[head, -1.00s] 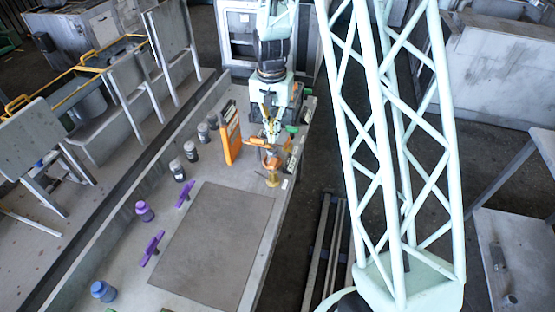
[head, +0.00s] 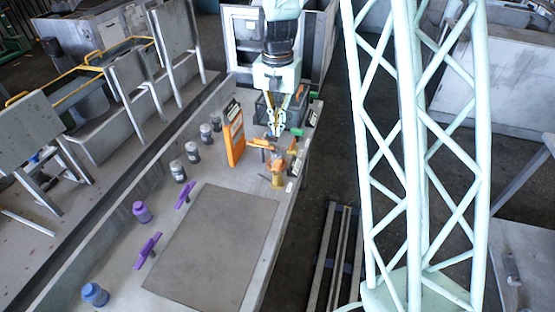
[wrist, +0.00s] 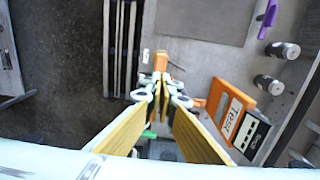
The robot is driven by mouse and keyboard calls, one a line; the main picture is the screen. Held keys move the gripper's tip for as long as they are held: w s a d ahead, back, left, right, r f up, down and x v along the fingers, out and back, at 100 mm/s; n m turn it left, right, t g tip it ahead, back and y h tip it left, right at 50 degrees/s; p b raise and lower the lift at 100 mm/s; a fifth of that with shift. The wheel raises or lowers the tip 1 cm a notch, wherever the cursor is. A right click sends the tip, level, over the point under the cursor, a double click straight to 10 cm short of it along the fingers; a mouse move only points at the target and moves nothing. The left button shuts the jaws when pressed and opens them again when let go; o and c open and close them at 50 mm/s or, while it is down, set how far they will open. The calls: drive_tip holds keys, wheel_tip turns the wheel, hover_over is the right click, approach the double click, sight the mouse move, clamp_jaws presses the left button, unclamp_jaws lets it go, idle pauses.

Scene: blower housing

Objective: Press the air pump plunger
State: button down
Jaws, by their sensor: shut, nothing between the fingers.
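An orange and yellow device (head: 277,172), which looks like the air pump, stands near the right edge of the bench in the head view. An orange bar (head: 261,144) shows just behind it; I cannot tell whether it is part of the pump. My gripper (head: 274,134) points down beyond the device, its yellow fingers shut and empty. In the wrist view, the fingertips (wrist: 163,80) are close together, with an orange block (wrist: 160,62) just past them. The picture is too small to tell whether they touch anything or where the plunger is.
An orange tester case (head: 233,133) stands left of my gripper and shows in the wrist view (wrist: 230,110). A dark crate (head: 298,112) is behind it. Several jars (head: 192,152) and purple-handled items (head: 149,248) line the left side. A bare grey mat (head: 210,245) lies in front.

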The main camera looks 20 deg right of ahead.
sight(277, 163)
drive_tip(key=shift+f, duration=0.1)
idle(0.3)
drive_tip(key=shift+f, duration=6.9)
drive_tip(key=shift+f, duration=0.1)
drive_tip(key=shift+f+b, duration=1.2)
drive_tip(key=shift+f, duration=0.45)
drive_tip(key=shift+r, duration=0.1)
drive_tip(key=shift+r+p, duration=0.9)
drive_tip(key=shift+r, duration=1.35)
wheel_tip(277, 163, up, 9)
drive_tip(key=shift+r, duration=0.2)
